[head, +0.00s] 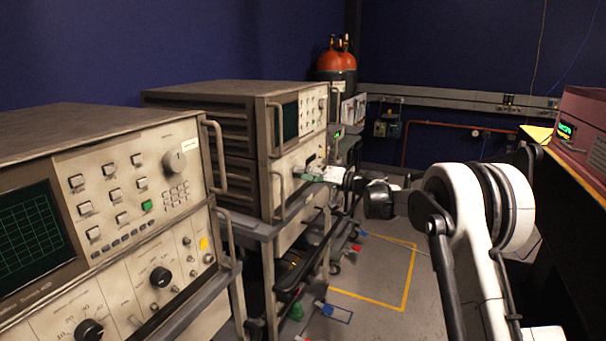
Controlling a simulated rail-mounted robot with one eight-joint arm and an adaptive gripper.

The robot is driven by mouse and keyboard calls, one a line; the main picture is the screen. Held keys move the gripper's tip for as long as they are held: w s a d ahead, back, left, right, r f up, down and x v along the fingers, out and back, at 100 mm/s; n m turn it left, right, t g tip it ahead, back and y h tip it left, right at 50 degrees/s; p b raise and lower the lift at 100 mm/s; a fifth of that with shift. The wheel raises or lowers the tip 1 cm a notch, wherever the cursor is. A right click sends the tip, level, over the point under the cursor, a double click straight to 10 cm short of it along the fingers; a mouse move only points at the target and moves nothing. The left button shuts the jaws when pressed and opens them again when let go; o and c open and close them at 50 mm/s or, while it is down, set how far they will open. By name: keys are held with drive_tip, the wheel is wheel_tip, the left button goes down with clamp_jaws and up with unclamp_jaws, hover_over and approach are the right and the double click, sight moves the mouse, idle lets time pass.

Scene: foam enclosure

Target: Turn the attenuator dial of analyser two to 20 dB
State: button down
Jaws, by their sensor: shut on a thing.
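Two beige analysers on carts stand along the left. The farther analyser (297,152) has a small screen and buttons above a lower front panel. My gripper (308,172) reaches this lower panel from the right, its fingers shut on what appears to be a dial there. The fingers cover the dial, so its pointer and scale cannot be read, nor which analyser is number two.
Metal handles (278,195) stick out on both analysers' fronts, close to my gripper. A dark red instrument (583,130) sits on a bench at the right. Orange-topped cylinders (338,62) stand at the back. The yellow-marked floor (375,285) between is mostly clear.

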drive_tip(key=shift+m+p, duration=0.75)
drive_tip(key=shift+m, duration=2.95)
drive_tip(key=c, duration=1.4)
unclamp_jaws()
drive_tip(key=shift+o, duration=0.2)
drive_tip(key=v, duration=1.2)
